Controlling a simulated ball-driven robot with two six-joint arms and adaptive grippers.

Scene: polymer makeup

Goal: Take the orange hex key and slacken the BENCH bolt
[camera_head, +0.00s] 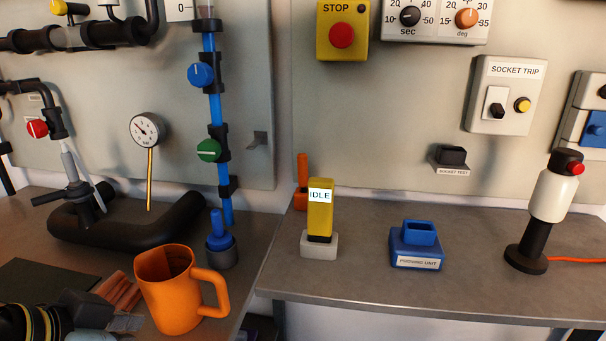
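A slim upright orange piece (302,168) stands in an orange base behind the yellow IDLE device; it is partly hidden, and I cannot tell whether it is the hex key. No bolt marked BENCH can be made out. What appears to be my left gripper (122,296) comes in at the lower left, with reddish-brown ribbed fingers behind a dark block and a yellow-striped black wrist. It is beside the orange mug's left side; contact and finger opening are unclear. My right gripper is not in view.
The orange mug (168,293) stands at the left bench's front. The yellow IDLE device (320,211), blue PROVING UNIT (416,245) and black-and-white stand with a red button (548,200) are on the right bench (468,262). A black curved pipe (120,232) lies at left. The right bench's front strip is clear.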

